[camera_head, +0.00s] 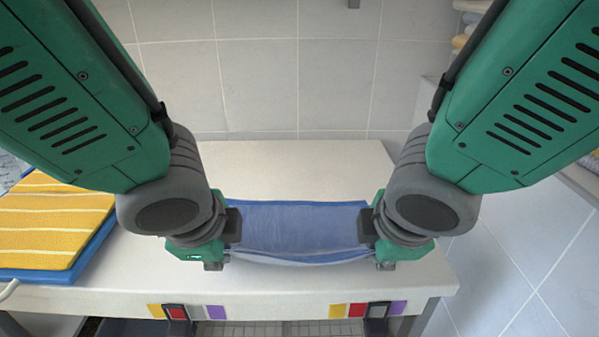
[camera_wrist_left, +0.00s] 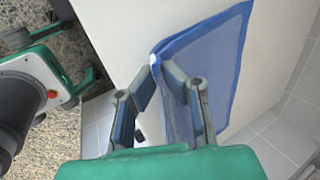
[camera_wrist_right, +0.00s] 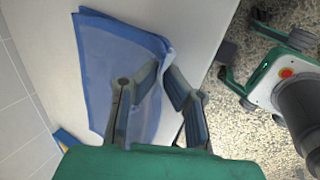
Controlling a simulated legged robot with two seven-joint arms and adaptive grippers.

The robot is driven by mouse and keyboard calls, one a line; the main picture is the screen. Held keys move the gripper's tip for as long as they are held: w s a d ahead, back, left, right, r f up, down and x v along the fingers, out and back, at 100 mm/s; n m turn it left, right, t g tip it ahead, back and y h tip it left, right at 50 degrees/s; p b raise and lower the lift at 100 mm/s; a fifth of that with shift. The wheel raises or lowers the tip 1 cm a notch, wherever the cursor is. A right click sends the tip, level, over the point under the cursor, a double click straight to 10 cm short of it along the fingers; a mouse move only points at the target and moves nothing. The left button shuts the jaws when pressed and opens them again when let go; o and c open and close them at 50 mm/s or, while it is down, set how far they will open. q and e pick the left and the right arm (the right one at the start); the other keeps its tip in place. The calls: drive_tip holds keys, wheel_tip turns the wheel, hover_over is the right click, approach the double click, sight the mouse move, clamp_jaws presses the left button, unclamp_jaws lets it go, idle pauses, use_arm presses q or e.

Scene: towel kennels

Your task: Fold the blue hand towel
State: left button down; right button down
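The blue hand towel (camera_head: 300,225) lies on the white table (camera_head: 300,170), spread between my two grippers. Its near edge sags in a shallow curve and shows a paler strip. My left gripper (camera_head: 232,238) is at the towel's near left corner; in the left wrist view its fingertips (camera_wrist_left: 158,70) close on the towel's raised corner. My right gripper (camera_head: 369,238) is at the near right corner; in the right wrist view its fingertips (camera_wrist_right: 164,72) close on the lifted edge there. The gripped corners are partly hidden by the grippers in the head view.
A yellow towel with white stripes (camera_head: 50,225) lies on a blue one (camera_head: 85,258) at the table's left. Coloured tags (camera_head: 357,310) line the table's front edge, with dark bins (camera_head: 130,327) below. The table behind the blue hand towel is clear, up to a tiled wall.

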use_arm(q)
drive_tip(key=c, duration=1.4)
unclamp_jaws()
drive_tip(key=shift+c, duration=0.2)
use_arm(e)
drive_tip(key=c, duration=1.4)
unclamp_jaws()
drive_tip(key=shift+c, duration=0.2)
